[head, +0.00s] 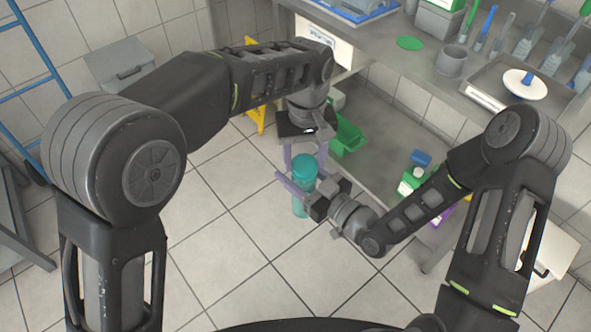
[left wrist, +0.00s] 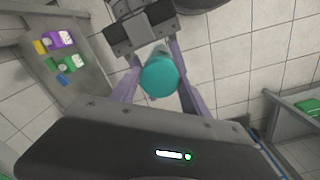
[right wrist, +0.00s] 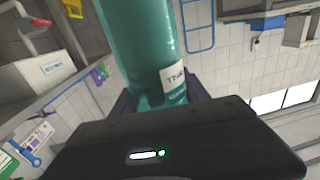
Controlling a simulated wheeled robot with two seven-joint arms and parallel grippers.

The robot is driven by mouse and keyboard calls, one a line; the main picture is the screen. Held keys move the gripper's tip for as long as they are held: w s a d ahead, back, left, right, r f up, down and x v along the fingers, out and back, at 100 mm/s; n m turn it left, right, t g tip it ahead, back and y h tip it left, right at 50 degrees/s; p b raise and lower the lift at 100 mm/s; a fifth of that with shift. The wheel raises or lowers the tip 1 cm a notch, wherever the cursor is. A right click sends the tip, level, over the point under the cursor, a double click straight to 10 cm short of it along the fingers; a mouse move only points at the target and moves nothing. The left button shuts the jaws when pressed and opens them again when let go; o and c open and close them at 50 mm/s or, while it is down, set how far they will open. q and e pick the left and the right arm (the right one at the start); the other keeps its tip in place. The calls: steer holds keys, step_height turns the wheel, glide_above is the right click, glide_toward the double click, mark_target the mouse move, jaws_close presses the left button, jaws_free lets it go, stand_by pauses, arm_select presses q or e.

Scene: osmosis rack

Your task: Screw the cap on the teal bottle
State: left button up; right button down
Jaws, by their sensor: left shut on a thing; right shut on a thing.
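The teal bottle (head: 300,207) is held upright in the air, above the tiled floor. My right gripper (head: 302,187) is shut on its body from the right. The right wrist view shows the bottle (right wrist: 140,45) between the fingers, with a white printed label (right wrist: 173,80). The teal cap (head: 303,166) is at the bottle's top, between the fingers of my left gripper (head: 304,155), which reaches down from above. The left wrist view shows the cap (left wrist: 160,77) from above with a finger on each side. The thread between cap and bottle is hidden.
A grey bench (head: 400,55) with a grey cup (head: 452,61) and upright brushes stands at the back right. A lower shelf (head: 385,125) carries a green bin (head: 347,134) and small coloured bottles. A yellow stand (head: 257,112) is behind my left arm. Open floor lies in front.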

arm_select(q)
steer(key=m, duration=1.1)
steer(key=shift+m, duration=0.4)
steer(key=o, duration=1.6)
steer(key=shift+r, duration=3.75)
